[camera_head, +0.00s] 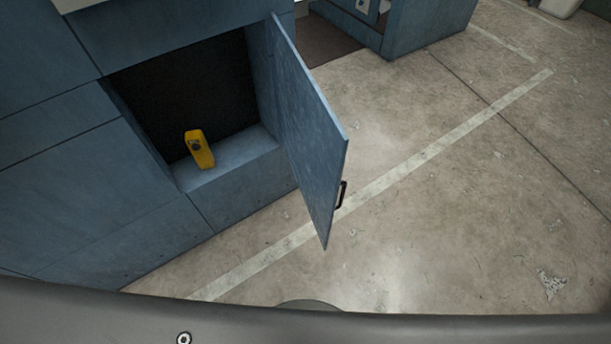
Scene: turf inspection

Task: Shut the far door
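A blue cabinet door (308,130) stands wide open, swung out from the right edge of an open compartment (195,95) in a blue cabinet (85,185). A black handle (341,195) is near its free edge, on the right-hand face. No other open door shows, so I cannot tell from this view alone whether this is the far door. A yellow device (198,149) stands inside the compartment on its floor, close to the front edge. Neither of my grippers is in view.
Another blue cabinet (415,25) stands at the top, beyond a dark mat (322,42). The concrete floor (450,220) right of the door is clear, with a painted pale line (440,145) across it. A pale object (556,7) is at the top right.

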